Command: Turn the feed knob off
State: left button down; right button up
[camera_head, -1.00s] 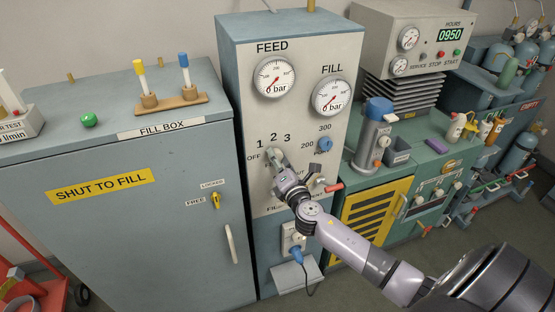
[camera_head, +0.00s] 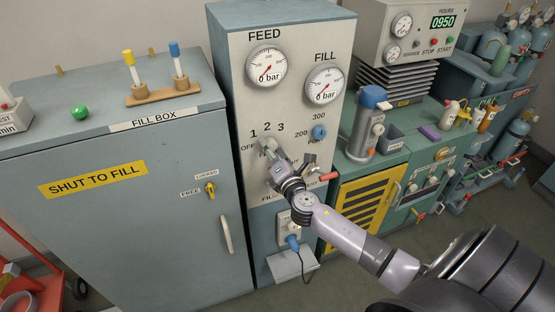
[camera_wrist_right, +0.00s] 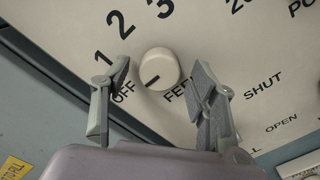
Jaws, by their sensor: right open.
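The feed knob (camera_wrist_right: 158,66) is a round cream knob on the pale panel (camera_wrist_right: 190,120), with a dark mark on its face. In the right wrist view the mark slants down and left, toward the OFF label (camera_wrist_right: 124,92). The labels 1, 2 and 3 curve above it. My right gripper (camera_wrist_right: 163,75) is open, with one finger on each side of the knob and visible gaps between. In the head view my right gripper (camera_head: 271,153) is in front of the knob and partly covers it. My left gripper is not in view.
The FEED gauge (camera_head: 267,65) and FILL gauge (camera_head: 324,84) both read 0 bar. A blue knob (camera_head: 319,132) and a red-handled lever (camera_head: 325,177) are right of the feed knob. The grey fill box (camera_head: 130,230) stands to the left.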

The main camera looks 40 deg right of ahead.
jog(key=v, duration=1.1)
jog(key=shift+s, duration=0.25)
jog(key=shift+a, duration=0.15)
jog(key=s+f+m+g+y+b, duration=0.15)
jog(key=s+f+m+g, duration=0.35)
jog(key=f, duration=1.4)
jog(key=s+f+m+g+b, duration=0.2)
jog(key=s+f+m+g, duration=0.35)
jog(key=f, duration=1.25)
jog(key=s+a+f+m+g+b, duration=0.1)
jog(key=s+a+f+m+g, duration=0.1)
jog(key=s+f, duration=0.5)
jog(key=s+a+f+m+g+y+b, duration=0.1)
jog(key=s+a+f+m, duration=0.3)
jog(key=s+f, duration=0.4)
jog(key=s+a+f+m+g+y+b, duration=0.1)
jog(key=s+a+f+m+g, duration=0.2)
jog(key=s, duration=1.3)
notch_tip(320, 180, down, 5)
jog(key=shift+a+r, duration=0.1)
jog(key=shift+a, duration=1.05)
jog(key=shift+y, duration=0.25)
